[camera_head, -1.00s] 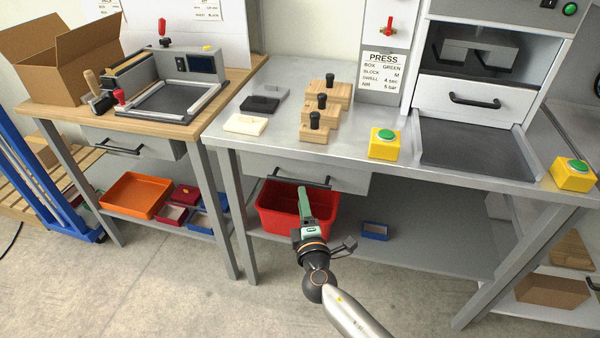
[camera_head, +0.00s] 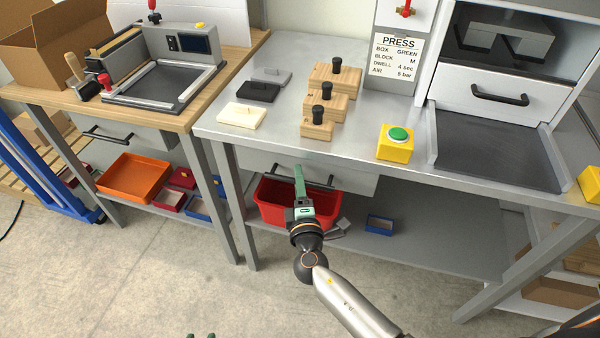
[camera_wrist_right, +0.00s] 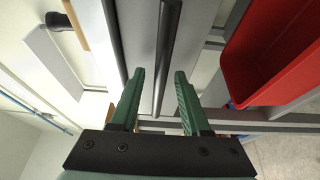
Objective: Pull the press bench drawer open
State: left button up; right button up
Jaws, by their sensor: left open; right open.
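The press bench drawer (camera_head: 352,181) is a grey front under the metal worktop, and it looks closed. Its black bar handle (camera_head: 317,184) runs along the front. My right gripper (camera_head: 299,168) has green fingers and is at the left part of this handle. In the right wrist view the open fingers (camera_wrist_right: 160,72) stand on either side of the black bar (camera_wrist_right: 167,45). I cannot tell how deep the bar sits between them. My left gripper (camera_head: 201,336) shows only its green fingertips at the bottom edge of the head view.
A red bin (camera_head: 270,205) stands on the lower shelf below the drawer. It also shows in the right wrist view (camera_wrist_right: 265,60). A blue box (camera_head: 379,225) is on that shelf. Wooden blocks (camera_head: 318,124) and a yellow button box (camera_head: 395,145) stand on the worktop. The floor in front is clear.

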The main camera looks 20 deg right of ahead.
jog(key=shift+w, duration=0.1)
jog(key=shift+c, duration=0.4)
grip_shut()
dwell(1.1)
